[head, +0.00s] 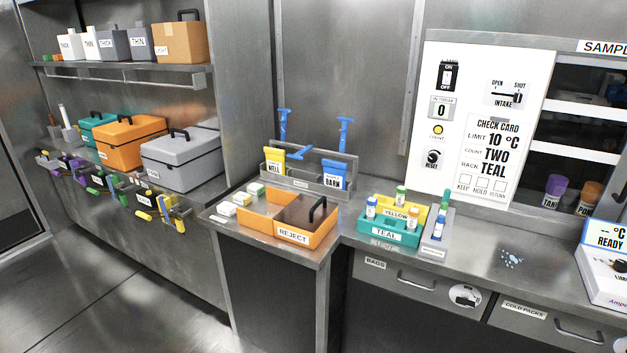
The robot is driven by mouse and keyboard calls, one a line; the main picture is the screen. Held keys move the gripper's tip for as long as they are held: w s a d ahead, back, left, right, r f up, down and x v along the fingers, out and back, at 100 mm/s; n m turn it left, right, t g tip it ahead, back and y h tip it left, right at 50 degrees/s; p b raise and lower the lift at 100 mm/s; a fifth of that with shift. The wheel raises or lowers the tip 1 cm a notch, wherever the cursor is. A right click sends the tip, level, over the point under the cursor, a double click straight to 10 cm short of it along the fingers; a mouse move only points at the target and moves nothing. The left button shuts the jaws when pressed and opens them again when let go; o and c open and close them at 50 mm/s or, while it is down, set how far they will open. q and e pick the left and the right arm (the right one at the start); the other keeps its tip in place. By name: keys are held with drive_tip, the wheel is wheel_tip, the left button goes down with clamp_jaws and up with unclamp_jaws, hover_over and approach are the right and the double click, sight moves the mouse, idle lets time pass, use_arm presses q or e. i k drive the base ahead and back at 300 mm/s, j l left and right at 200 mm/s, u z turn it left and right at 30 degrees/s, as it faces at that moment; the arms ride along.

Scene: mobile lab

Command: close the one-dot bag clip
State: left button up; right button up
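No clip with a readable single dot can be made out in the head view. Small coloured clip-like pieces, yellow (144,215), purple and green, hang along the front edge of the left counter; any dots on them are too small to read. A yellow bag or packet marked WELL (274,161) and a blue one marked BARN (334,176) stand at a grey caddy (302,184). Blue handled pieces (345,133) rise behind them; whether these are clips I cannot tell. Neither of my grippers is in view.
An orange REJECT tray (293,235) sits on the protruding counter, with a teal rack (387,232) of vials right of it. Drawers marked BAGS (418,284) and COLD PACKS (560,325) are shut. Counter left of the READY device (606,264) is mostly clear. Floor at left is open.

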sight(345, 120)
drive_tip(key=i+l+u, duration=0.15)
drive_tip(key=i+u, duration=0.2)
drive_tip(key=i+l+u, duration=0.2)
drive_tip(key=u, duration=0.15)
